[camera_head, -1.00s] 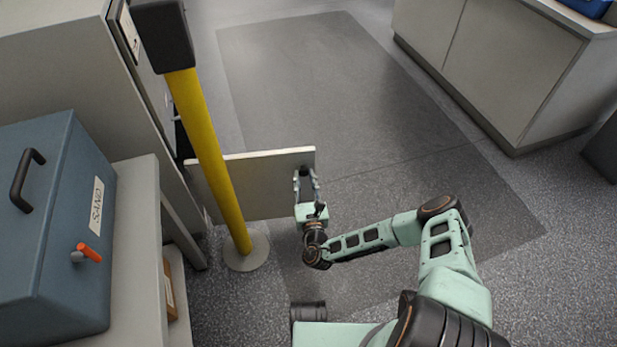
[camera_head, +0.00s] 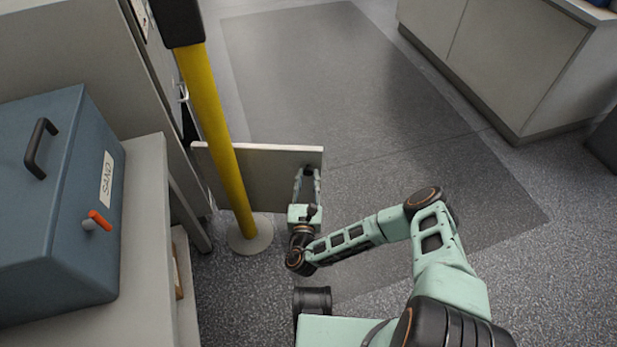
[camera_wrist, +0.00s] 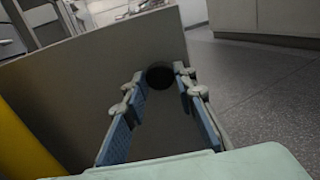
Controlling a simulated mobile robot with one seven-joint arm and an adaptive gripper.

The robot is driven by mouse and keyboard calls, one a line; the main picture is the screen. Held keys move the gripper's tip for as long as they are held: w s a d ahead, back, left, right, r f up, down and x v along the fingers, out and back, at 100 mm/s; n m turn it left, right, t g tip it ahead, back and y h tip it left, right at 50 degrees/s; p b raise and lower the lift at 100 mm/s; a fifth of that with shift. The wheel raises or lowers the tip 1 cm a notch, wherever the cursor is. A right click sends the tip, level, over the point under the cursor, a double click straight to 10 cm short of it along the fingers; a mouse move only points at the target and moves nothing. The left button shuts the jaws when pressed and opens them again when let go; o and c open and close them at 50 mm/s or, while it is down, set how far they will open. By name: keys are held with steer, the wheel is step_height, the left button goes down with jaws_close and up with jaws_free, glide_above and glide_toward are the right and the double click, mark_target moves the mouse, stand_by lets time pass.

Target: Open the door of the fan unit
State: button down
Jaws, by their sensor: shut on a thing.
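The fan unit (camera_head: 60,45) is the grey cabinet at the upper left in the head view. Its door (camera_head: 275,170) stands swung wide out from the front, behind the yellow post. The door panel also fills the left of the wrist view (camera_wrist: 80,90). A dark round knob (camera_wrist: 160,76) sits near the door's free edge. My gripper (camera_head: 307,175) is at that edge, its fingers closed around the knob, which is partly hidden in the head view. The fingers also show on both sides of the knob in the wrist view.
A yellow post (camera_head: 215,130) on a round base stands close in front of the door. A blue-grey box (camera_head: 50,220) marked SAND sits on a bench (camera_head: 145,210) at the left. A cabinet (camera_head: 500,60) stands at the upper right. The floor mat (camera_head: 400,130) between is clear.

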steer(key=c, duration=1.6)
jaws_free()
step_height(320, 180, up, 10)
